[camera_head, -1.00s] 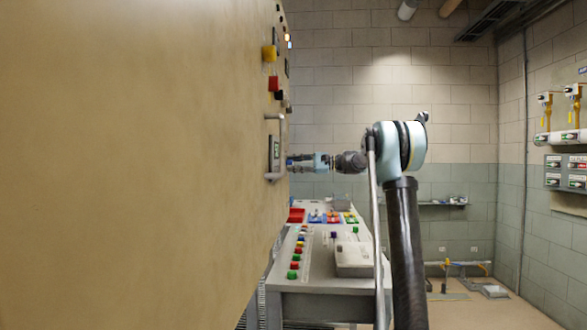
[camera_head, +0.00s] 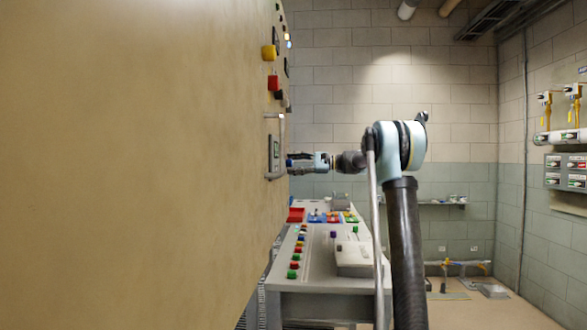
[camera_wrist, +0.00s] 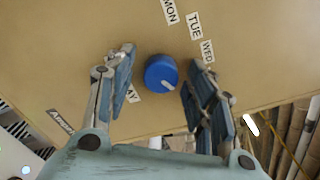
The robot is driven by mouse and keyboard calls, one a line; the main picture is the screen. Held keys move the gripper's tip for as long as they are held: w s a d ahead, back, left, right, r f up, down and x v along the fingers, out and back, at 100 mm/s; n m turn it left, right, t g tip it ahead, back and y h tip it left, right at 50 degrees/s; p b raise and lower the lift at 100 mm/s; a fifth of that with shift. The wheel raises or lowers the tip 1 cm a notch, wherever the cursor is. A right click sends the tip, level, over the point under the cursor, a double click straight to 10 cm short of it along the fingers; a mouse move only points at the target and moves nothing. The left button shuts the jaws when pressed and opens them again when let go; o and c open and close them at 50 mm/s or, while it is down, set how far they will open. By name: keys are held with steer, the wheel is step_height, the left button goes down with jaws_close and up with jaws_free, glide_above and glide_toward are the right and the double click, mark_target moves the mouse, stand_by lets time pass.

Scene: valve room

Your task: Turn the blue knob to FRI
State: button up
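The blue knob (camera_wrist: 160,72) stands out from a tan panel in the wrist view, with a pale pointer mark on its lower right side. My gripper (camera_wrist: 157,84) is open, with one finger on each side of the knob and visible gaps to it. Labels MON (camera_wrist: 169,11), TUE (camera_wrist: 194,26) and WED (camera_wrist: 207,51) curve above and right of the knob. A partly covered label ending in "AY" (camera_wrist: 132,88) lies to its left. No FRI label is readable. In the head view my gripper (camera_head: 291,163) is at the panel's edge; the knob cannot be made out there.
The large tan panel (camera_head: 130,170) fills the left of the head view. A handle (camera_head: 280,130) and yellow (camera_head: 268,52) and red (camera_head: 273,82) buttons stick out from it. A grey console (camera_head: 325,283) with coloured buttons stands below my arm. Open floor lies at the right.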

steer(key=d, duration=1.2)
steer(key=shift+s, duration=0.1)
